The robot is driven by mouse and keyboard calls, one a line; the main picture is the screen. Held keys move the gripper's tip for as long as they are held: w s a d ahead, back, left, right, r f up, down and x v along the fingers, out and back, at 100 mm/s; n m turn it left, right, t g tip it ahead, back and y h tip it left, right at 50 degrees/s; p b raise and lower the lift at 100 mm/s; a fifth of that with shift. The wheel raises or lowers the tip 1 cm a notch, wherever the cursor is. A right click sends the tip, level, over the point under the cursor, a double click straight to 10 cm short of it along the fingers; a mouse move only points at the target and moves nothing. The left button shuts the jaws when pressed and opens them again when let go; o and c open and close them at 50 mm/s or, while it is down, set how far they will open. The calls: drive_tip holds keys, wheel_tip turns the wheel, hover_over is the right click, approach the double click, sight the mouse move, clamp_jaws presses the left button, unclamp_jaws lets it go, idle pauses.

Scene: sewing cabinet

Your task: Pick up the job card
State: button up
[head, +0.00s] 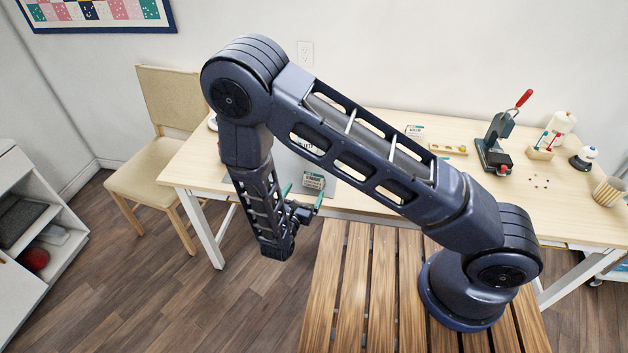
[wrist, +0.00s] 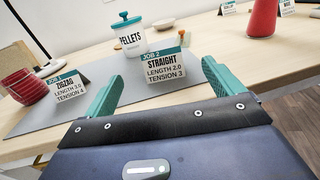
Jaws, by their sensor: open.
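A tent-shaped job card (wrist: 166,67) reading "JOB 2, STRAIGHT, LENGTH 2.0, TENSION 3" stands on the grey mat (wrist: 45,119). It has a teal top band, and it also shows in the head view (head: 314,180). My gripper (head: 303,193) is open, with its teal fingers on either side of the card in the wrist view and nothing held. The card appears just beyond the fingertips; I cannot tell whether they touch it. A second card (wrist: 66,88), "JOB 1, ZIGZAG, LENGTH 2.0, TENSION 4", stands to the left on the mat.
A white jar (wrist: 131,38) with a teal lid, labelled "PELLETS", stands behind the Job 2 card. A red ribbed bowl (wrist: 25,86) is at the left, and a red cone (wrist: 263,18) at the right. The chair (head: 165,125) stands by the table's left end.

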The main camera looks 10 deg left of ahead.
sight(314, 175)
drive_tip(key=w, duration=0.3)
drive_tip(key=w+d, duration=0.1)
drive_tip(key=w, duration=0.6)
drive_tip(key=shift+w+d+f, duration=0.2)
drive_tip(key=shift+w+d, duration=0.05)
drive_tip(key=shift+d, duration=0.05)
drive_tip(key=shift+c, duration=0.2)
drive_tip(key=c, duration=1)
